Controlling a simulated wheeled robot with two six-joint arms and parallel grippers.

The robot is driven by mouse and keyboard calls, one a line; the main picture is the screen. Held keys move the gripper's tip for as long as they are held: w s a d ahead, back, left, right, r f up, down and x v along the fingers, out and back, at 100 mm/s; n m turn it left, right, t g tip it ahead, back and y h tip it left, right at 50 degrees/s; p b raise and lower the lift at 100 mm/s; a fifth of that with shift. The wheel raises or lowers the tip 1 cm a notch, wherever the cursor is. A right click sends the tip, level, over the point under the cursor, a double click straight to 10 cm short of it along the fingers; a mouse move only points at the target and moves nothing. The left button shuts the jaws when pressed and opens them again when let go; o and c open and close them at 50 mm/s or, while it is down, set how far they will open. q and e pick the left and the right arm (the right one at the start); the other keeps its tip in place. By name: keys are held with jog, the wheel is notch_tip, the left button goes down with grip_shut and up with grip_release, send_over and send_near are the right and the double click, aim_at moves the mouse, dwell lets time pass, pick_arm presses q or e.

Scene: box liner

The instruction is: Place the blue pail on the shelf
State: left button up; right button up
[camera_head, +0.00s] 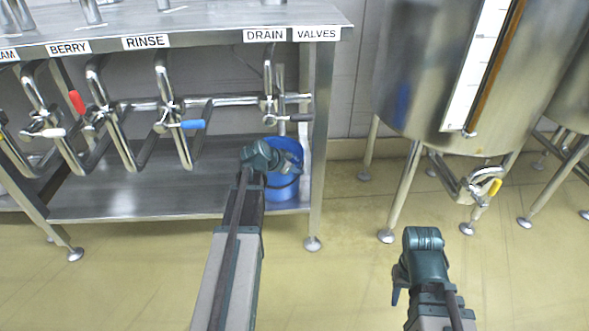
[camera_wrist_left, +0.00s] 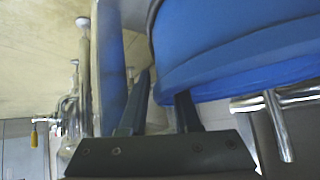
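The blue pail (camera_head: 287,172) stands upright on the steel lower shelf (camera_head: 150,195), at its right end beneath the drain valve. My left gripper (camera_head: 262,158) is at the pail's near left side, its fingers hidden by the wrist in the head view. In the left wrist view, its two fingers (camera_wrist_left: 163,108) are apart. The pail (camera_wrist_left: 240,50) fills the upper right, and one finger runs up against or behind its edge; I cannot tell whether its wall is between them. My right gripper (camera_head: 396,285) is low at the right, away from the pail, its opening unclear.
A shelf leg (camera_head: 318,150) stands just right of the pail. Pipes and valves with coloured handles (camera_head: 186,124) hang above the shelf, under the labelled top. A steel tank (camera_head: 450,80) on legs stands at the right. The floor (camera_head: 330,285) in front is clear.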

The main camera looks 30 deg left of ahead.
pick_arm(q)
jog(key=shift+o, duration=0.4)
jog(key=shift+r, duration=0.3)
jog(key=p+v, duration=0.8)
jog(key=v, duration=0.3)
jog(key=shift+s+r+p, duration=0.25)
jog(key=shift+s+p, duration=0.1)
